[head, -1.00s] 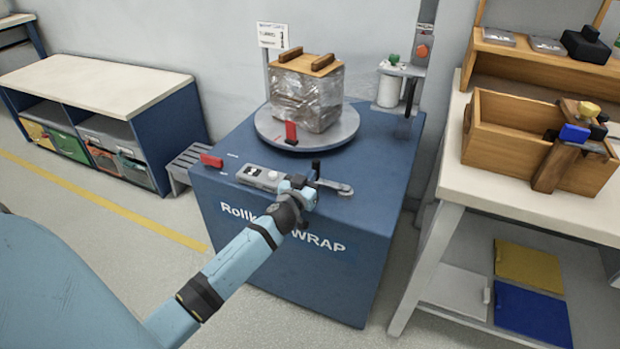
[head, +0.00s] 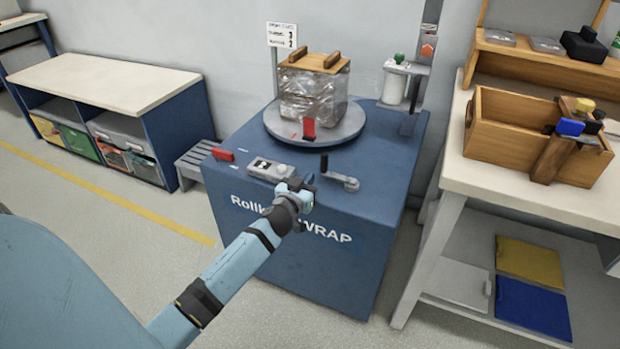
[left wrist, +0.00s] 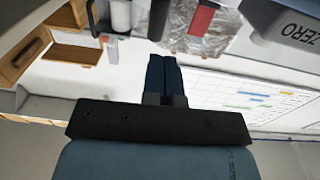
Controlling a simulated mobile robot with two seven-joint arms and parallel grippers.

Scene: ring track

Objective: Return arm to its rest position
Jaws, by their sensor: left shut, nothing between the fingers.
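My left arm reaches in from the lower left in the head view. Its gripper (head: 302,190) is in front of the blue wrapping machine (head: 330,250), near the front edge of its top. The gripper is shut and empty; its closed fingers also show in the left wrist view (left wrist: 165,78). On the machine, a wrapped box (head: 312,95) with a wooden lid sits on the round grey turntable (head: 285,135). A crank handle (head: 340,178) stands just right of the gripper, apart from it. A small control panel (head: 268,169) lies behind the gripper. My right gripper is not in view.
A white-topped bench with a wooden tote (head: 500,135) stands at the right. A low shelf unit (head: 100,85) with bins stands at the left. A red block (head: 222,154) sits at the machine's left edge.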

